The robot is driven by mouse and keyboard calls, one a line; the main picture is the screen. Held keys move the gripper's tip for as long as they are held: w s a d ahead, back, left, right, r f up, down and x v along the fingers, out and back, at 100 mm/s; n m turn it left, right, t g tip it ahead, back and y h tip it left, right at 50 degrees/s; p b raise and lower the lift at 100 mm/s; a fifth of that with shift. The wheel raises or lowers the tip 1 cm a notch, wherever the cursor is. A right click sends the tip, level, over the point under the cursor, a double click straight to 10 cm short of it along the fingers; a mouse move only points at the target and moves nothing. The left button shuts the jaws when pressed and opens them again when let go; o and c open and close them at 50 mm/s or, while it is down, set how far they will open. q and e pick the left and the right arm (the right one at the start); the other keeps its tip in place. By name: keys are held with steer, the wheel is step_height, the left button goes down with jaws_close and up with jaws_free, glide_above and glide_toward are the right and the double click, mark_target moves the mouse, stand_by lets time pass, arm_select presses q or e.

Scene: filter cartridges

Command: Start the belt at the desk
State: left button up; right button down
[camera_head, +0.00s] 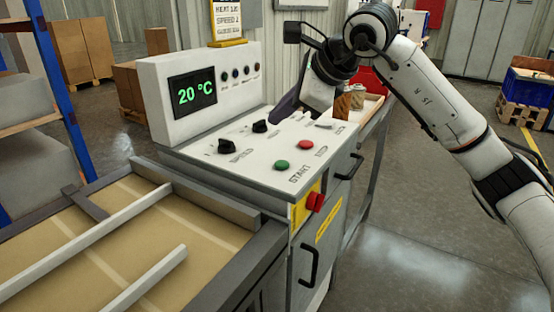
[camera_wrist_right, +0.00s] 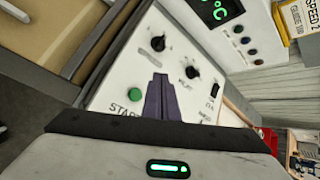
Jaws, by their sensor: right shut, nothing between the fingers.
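The white control desk (camera_head: 210,160) stands in the middle of the head view, its upright panel showing a green "20 °C" display (camera_head: 193,94). On its sloped top are a green button (camera_head: 281,164) labelled START and a red button (camera_head: 306,144). My right gripper (camera_head: 282,111) is over the far part of this top, fingers shut and empty, pointing down. In the right wrist view the dark fingers (camera_wrist_right: 160,100) appear beside the green button (camera_wrist_right: 134,95); the red button does not show there. Whether the fingertips touch the desk is unclear. My left gripper is out of view.
Two black knobs (camera_head: 260,126) (camera_head: 227,146) and a small switch (camera_head: 324,125) share the desk top. A red knob (camera_head: 315,201) sticks out on a yellow plate at the front. The belt (camera_head: 120,235) with pale rails lies at the left. A card (camera_head: 227,20) stands on the panel.

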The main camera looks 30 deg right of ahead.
mark_target(286, 165)
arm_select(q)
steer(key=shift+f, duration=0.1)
arm_select(e)
steer(key=shift+d+r+h, duration=0.3)
steer(key=shift+d+r, duration=0.1)
steer(key=shift+d, duration=0.45)
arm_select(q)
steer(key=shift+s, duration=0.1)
arm_select(e)
steer(key=shift+f, duration=0.1)
